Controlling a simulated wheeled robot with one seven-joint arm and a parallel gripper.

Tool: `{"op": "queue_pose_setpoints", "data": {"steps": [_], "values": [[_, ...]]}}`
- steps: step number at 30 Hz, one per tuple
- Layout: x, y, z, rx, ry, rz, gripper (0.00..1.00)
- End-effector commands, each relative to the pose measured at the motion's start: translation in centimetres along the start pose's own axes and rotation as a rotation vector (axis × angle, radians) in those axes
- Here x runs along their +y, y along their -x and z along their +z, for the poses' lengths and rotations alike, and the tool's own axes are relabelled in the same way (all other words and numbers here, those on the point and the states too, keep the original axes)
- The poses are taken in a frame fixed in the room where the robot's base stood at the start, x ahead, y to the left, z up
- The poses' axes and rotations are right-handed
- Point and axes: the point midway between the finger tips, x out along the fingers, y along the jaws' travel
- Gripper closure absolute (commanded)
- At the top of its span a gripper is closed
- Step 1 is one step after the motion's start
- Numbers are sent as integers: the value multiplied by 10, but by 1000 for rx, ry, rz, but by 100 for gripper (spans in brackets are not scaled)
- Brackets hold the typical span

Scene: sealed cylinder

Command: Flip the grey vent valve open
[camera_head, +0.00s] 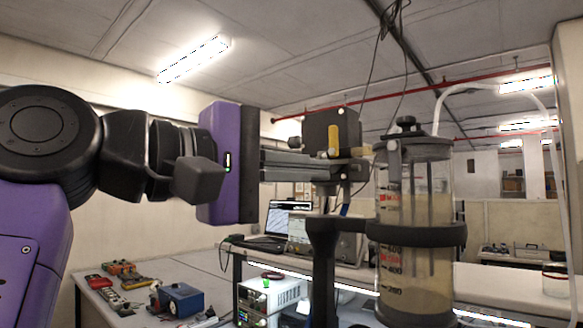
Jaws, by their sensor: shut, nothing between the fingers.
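A clear sealed cylinder (440,278) with red and black markings and a yellowish liquid stands upright at the right, under a dark grey lid (428,147). A grey lever-like part (394,162) hangs at the lid's left side; it looks like the grey vent valve, pointing down. A yellow handle (333,138) and a brass fitting (357,152) show just left of the lid. My gripper (352,172) reaches in from the left, its fingers shut and empty, close to the left of the grey lever. I cannot tell whether they touch it.
A black ring clamp (415,233) on a stand (323,270) surrounds the cylinder. A pale hose (470,88) arches from the lid to the right. A laptop (287,220), a power supply (258,303) and tools (125,272) stand on benches. A jar (556,280) is at far right.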

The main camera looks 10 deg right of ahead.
Motion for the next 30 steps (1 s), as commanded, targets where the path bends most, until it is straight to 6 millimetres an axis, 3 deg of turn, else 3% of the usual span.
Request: {"op": "queue_pose_setpoints", "data": {"steps": [3, 8, 17, 30], "values": [[0, -26, 1, -3, 0, -1, 100], [0, -52, 3, -1, -2, 0, 100], [-1, -58, 36, 1, 0, 0, 100], [0, -58, 39, 1, 2, 1, 100]]}}
